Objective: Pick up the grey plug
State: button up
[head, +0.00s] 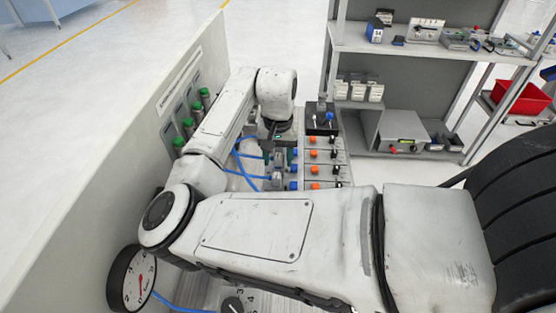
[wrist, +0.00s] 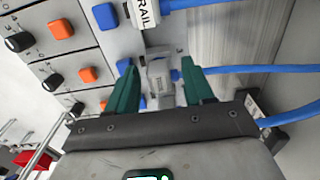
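The grey plug (wrist: 160,80) shows in the wrist view between the two green fingers of my gripper (wrist: 158,66). The fingers are open, with a visible gap on each side of the plug. A blue cable shows to the right of the right finger. In the head view my gripper (head: 279,154) is low over the panel, left of the orange buttons, and the grey plug (head: 278,158) shows small between its fingers. The lower part of the plug is hard to make out, so I cannot tell how it sits.
A panel of orange buttons (wrist: 61,28) and black knobs (wrist: 19,41) lies left of my gripper in the wrist view. A plug labelled RAIL (wrist: 144,13) with a blue cable is at the top. In the head view, shelves (head: 420,48) stand at right and green-capped parts (head: 188,124) line the left wall.

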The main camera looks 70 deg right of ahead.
aim_at(278, 155)
grip_shut()
dwell(0.3)
notch_tip(278, 155, up, 10)
jog(key=shift+r+b, duration=0.1)
jog(key=shift+b, duration=0.3)
